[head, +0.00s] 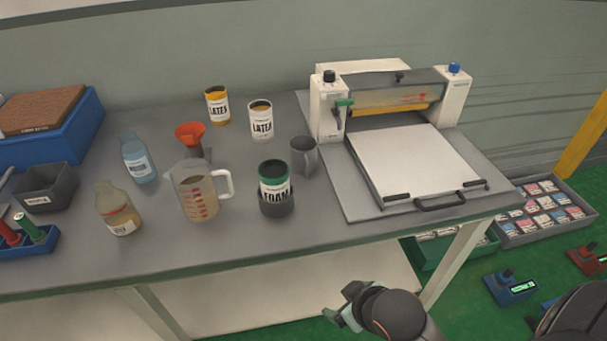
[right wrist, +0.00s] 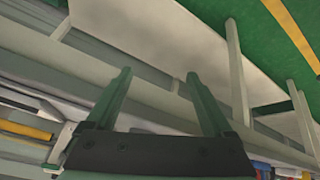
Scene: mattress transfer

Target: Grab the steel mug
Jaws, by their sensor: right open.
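The steel mug (head: 303,157) is a grey metal cup standing upright on the grey workbench (head: 265,240), just right of the green foam can (head: 273,178) and left of the press machine. My right gripper (head: 338,304) is below and in front of the bench's front edge, well apart from the mug. In the right wrist view its two green fingers (right wrist: 158,90) are spread with nothing between them; the bench's underside and legs show beyond. My left gripper is in neither view.
A measuring jug (head: 198,195), an orange funnel (head: 190,135), latex cans (head: 261,122) and bottles (head: 138,158) stand left of the mug. The press machine (head: 415,160) stands to the right. The bench's front strip is clear. Crates (head: 545,212) lie on the green floor.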

